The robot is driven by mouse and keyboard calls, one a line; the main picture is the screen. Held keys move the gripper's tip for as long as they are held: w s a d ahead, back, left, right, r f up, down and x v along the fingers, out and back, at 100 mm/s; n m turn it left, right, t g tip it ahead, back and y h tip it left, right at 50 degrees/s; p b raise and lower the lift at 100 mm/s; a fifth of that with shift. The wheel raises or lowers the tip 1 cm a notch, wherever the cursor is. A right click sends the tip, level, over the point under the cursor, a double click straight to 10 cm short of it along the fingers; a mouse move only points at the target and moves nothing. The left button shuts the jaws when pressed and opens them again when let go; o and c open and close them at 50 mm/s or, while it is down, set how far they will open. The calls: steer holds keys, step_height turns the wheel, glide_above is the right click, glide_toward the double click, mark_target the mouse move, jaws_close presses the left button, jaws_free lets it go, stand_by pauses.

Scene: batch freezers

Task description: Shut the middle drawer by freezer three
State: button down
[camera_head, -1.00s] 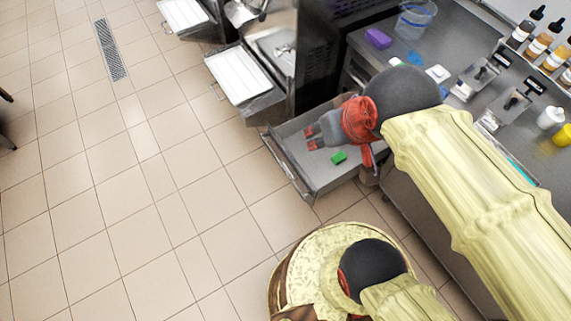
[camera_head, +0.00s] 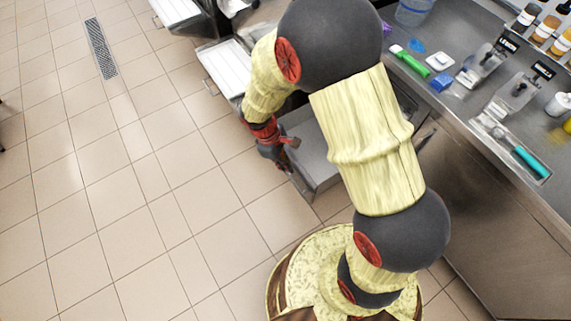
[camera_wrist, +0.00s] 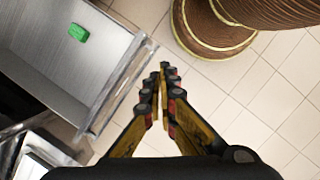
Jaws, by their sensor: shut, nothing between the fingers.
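A grey metal drawer (camera_head: 318,160) stands pulled out from under the steel counter. My arm hides much of it in the head view. In the wrist view, the open drawer (camera_wrist: 48,48) shows a bare metal floor and a small green block (camera_wrist: 79,32) inside. Its front panel (camera_wrist: 118,85) lies just left of my fingers. My gripper (camera_head: 285,163) is outside the drawer, on the floor side of its front. In the wrist view, my gripper (camera_wrist: 163,72) is shut and empty. I cannot tell whether it touches the front.
A drawer with a white tray (camera_head: 226,66) sticks out farther back, and another white tray (camera_head: 176,10) lies beyond it. The counter (camera_head: 445,110) holds bottles, clear bins and a green tube (camera_head: 408,60). The tiled floor (camera_head: 130,190) on the left is clear.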

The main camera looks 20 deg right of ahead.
steer(key=w+f+n, duration=0.4)
steer(key=f+n, duration=0.1)
steer(key=f, duration=0.5)
steer(key=w+a+n+t, duration=0.2)
steer(key=w+a+n, duration=0.1)
steer(key=w+n, duration=0.25)
steer(key=d+f+b, duration=0.2)
steer(key=f, duration=0.1)
steer(key=w+d+f+b, duration=0.1)
steer(key=f, duration=0.2)
steer(key=d+f+b, duration=0.2)
steer(key=f, duration=0.2)
steer(key=shift+w+d+b, duration=0.3)
steer(key=shift+b, duration=0.05)
steer(key=shift+w+d+r, duration=0.1)
steer(key=shift+w+d, duration=0.05)
steer(key=shift+d, duration=0.3)
